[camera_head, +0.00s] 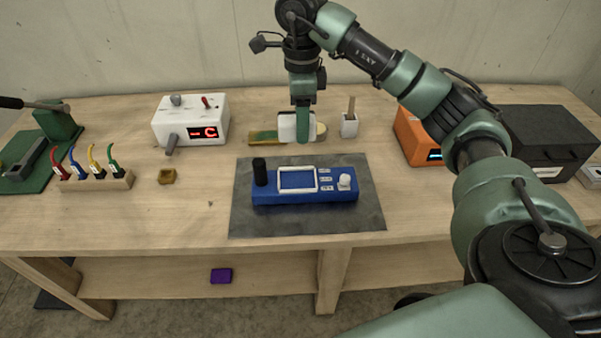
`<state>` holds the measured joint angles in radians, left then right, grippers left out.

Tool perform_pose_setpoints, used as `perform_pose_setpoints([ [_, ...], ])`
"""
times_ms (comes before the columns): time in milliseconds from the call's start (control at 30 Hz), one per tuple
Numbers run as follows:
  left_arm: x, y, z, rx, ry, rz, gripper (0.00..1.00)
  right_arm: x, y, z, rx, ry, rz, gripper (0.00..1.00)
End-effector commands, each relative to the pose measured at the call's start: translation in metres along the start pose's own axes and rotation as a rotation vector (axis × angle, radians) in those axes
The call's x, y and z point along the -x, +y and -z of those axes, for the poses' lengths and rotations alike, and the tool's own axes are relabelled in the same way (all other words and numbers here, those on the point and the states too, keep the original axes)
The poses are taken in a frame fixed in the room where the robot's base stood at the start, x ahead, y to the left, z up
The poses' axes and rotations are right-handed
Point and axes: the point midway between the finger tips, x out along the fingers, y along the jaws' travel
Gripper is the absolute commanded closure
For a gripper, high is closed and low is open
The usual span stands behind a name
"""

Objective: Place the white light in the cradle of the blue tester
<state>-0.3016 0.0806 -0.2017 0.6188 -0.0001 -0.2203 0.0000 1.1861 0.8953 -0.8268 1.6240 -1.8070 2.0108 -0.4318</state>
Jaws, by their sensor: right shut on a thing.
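The blue tester (305,197) sits on a dark grey mat in the middle of the bench. Its top has a white-edged rectangular cradle (297,180), which looks empty. A black post stands at its left end and a white knob at its right end. My right gripper (303,136) points down above the bench, behind the tester in the picture. It is shut on a white block, which looks like the white light (287,127). The green finger hides part of the light. My left gripper is not in view.
Behind the held light lies a yellow-green strip (262,137). A white box with a red display (191,120) stands left, an orange device (413,137) right. A rack of coloured leads (96,180) and a small brown block (167,176) are left of the grey mat (305,222).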

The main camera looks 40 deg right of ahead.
Motion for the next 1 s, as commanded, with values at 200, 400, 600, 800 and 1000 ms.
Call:
perform_pose_setpoints([
  [200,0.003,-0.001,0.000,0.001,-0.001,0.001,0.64,-0.055,0.001,0.001,0.001,0.003,-0.006,0.97],
  [400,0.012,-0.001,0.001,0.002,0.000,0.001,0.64,-0.095,0.001,0.000,0.002,0.000,-0.002,0.97],
  [600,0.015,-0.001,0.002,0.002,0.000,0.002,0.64,-0.111,0.000,0.000,0.003,-0.001,0.000,0.97],
  [800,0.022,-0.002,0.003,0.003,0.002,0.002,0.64,-0.136,0.001,-0.001,0.002,0.000,-0.003,0.97],
  [1000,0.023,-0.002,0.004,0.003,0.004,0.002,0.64,-0.147,0.000,-0.001,0.004,-0.002,0.002,0.97],
])
